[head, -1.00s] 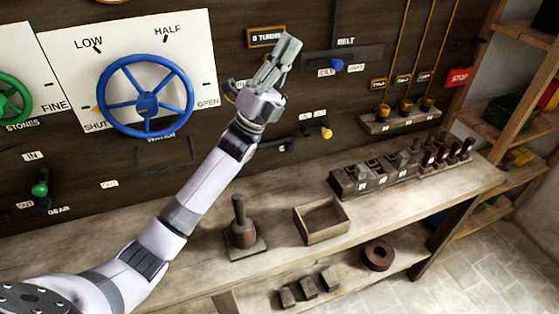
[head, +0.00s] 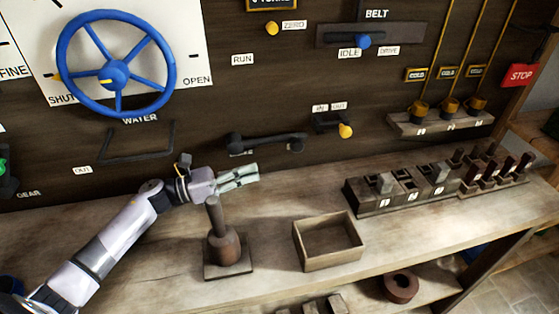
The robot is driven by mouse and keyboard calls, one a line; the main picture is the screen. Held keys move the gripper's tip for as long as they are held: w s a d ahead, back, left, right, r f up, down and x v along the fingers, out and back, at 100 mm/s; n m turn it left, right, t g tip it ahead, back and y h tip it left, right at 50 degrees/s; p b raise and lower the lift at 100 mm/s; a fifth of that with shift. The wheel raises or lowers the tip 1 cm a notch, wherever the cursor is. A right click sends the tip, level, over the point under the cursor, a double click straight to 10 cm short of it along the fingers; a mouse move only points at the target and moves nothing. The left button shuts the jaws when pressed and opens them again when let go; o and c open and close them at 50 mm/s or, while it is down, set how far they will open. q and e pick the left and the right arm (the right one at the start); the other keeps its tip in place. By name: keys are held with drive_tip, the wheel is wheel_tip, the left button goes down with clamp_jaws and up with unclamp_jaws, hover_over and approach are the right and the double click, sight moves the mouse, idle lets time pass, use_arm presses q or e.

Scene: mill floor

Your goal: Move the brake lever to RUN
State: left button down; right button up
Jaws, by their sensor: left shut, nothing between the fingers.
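The brake lever (head: 268,142) is a black bar on the dark wall panel. It lies nearly level, from a pivot at its left to a grip at its right. The white RUN label (head: 243,59) is above the pivot end, and the lever does not point at it. A label just under the lever is mostly hidden. My left gripper (head: 256,172) is shut and empty, pointing right. It appears a little below the lever, with a visible gap between them. My right gripper is out of view.
A post on a square base (head: 228,252) stands on the bench just below my left gripper. An open wooden box (head: 328,262) is right of it. The blue water wheel (head: 116,64) is upper left. A yellow-knobbed IN/OUT lever (head: 345,130) is right of the brake lever.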

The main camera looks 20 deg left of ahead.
use_arm(q)
drive_tip(key=shift+f, duration=0.25)
drive_tip(key=shift+s+a+r, duration=0.1)
drive_tip(key=shift+s, duration=0.05)
drive_tip(key=p+x, duration=0.3)
drive_tip(key=x, duration=0.6)
drive_tip(key=shift+w+d, duration=0.35)
drive_tip(key=shift+d, duration=0.05)
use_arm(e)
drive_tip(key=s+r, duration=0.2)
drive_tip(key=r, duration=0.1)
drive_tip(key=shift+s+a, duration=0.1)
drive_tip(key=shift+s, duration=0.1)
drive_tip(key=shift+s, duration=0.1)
